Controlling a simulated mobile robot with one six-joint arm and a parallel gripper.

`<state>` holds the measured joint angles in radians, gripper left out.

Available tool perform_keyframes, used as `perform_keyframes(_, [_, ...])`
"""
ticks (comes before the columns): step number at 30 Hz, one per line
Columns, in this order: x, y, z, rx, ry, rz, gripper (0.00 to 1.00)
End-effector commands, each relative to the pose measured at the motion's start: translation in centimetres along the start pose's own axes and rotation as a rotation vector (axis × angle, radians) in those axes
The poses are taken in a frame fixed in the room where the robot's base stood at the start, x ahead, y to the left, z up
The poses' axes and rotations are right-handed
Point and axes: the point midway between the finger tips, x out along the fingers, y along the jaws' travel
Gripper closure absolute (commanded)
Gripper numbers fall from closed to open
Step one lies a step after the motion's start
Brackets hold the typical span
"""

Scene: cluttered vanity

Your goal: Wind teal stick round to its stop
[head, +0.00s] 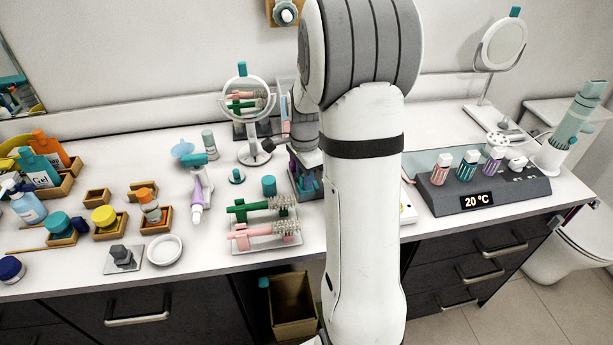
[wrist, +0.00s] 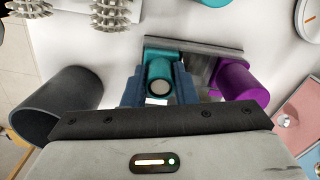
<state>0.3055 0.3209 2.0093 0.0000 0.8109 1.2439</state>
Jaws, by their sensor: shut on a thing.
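In the wrist view, the teal stick (wrist: 160,68) stands between the two blue fingers of my gripper (wrist: 158,84), with a round pale end showing. My gripper is shut on it. The stick is beside a grey holder plate (wrist: 205,58), with a purple cylinder (wrist: 237,80) to its right. In the head view, my gripper (head: 306,158) is low over the holder beside my arm. My arm covers part of this spot, and I cannot make out the stick there. I cannot tell how far the stick is turned.
A dark grey open cup (wrist: 62,103) is left of my gripper in the wrist view. In the head view, a rack with green and pink brushes (head: 265,243) lies in front, a round mirror (head: 247,103) stands behind, and a control box (head: 483,188) is right. Bottles crowd the left.

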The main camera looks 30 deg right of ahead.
Motion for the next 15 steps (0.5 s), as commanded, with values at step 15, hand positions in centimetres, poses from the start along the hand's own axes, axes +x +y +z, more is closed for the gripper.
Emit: perform_keyframes(15, [0.01,0.05,-0.03,0.045,0.000,0.002,0.98])
